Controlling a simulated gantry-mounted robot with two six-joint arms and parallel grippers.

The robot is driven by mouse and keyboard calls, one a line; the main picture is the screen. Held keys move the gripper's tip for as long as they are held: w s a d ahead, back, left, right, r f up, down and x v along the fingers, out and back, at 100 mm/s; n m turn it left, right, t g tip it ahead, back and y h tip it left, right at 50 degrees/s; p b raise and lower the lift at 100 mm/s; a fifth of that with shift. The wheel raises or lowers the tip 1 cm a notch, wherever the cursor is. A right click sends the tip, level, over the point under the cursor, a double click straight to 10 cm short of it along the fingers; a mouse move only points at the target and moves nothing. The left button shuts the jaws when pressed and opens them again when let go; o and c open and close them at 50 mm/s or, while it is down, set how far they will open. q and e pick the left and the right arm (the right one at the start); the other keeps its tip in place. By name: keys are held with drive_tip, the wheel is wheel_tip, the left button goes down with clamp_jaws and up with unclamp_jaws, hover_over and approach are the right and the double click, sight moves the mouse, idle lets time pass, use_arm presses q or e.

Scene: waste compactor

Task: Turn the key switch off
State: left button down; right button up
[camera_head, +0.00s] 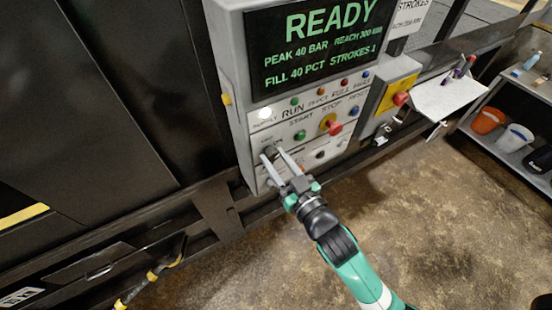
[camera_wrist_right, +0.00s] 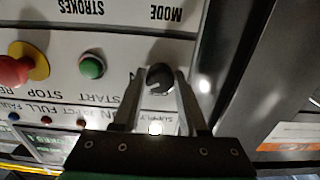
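The key switch is a dark round knob (camera_head: 270,151) at the lower left of the grey control panel (camera_head: 240,110). In the right wrist view the knob (camera_wrist_right: 160,78) shows a notched face, in the picture's upper middle. My right gripper (camera_head: 271,154) reaches the panel from below, its two pale fingers apart. In the right wrist view the fingertips (camera_wrist_right: 161,72) lie on either side of the knob, close to it; I cannot tell if they touch it. The fingers hide part of the panel's lower left. My left gripper is out of view.
The display (camera_head: 318,50) reads READY. A green start button (camera_head: 300,135) and a red stop button (camera_head: 334,127) sit right of the knob. A red knob on a yellow plate (camera_head: 400,98) is farther right. A shelf with buckets (camera_head: 487,121) stands at right; the floor is clear.

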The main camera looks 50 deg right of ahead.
clamp_jaws()
drive_tip(key=shift+r+n+p, duration=0.1)
drive_tip(key=shift+n+p, duration=0.2)
drive_tip(key=shift+n, duration=0.1)
drive_tip(key=shift+n+p, duration=0.6)
drive_tip(key=shift+n, duration=0.3)
drive_tip(key=n+p, duration=0.2)
drive_tip(key=n, duration=0.1)
drive_tip(key=shift+r+n, duration=0.1)
drive_tip(key=shift+n, duration=0.2)
drive_tip(key=n+p, duration=0.2)
drive_tip(key=n, duration=0.3)
drive_tip(key=shift+n+p, duration=0.3)
drive_tip(key=shift+p, duration=0.1)
drive_tip(key=o, duration=0.9)
unclamp_jaws()
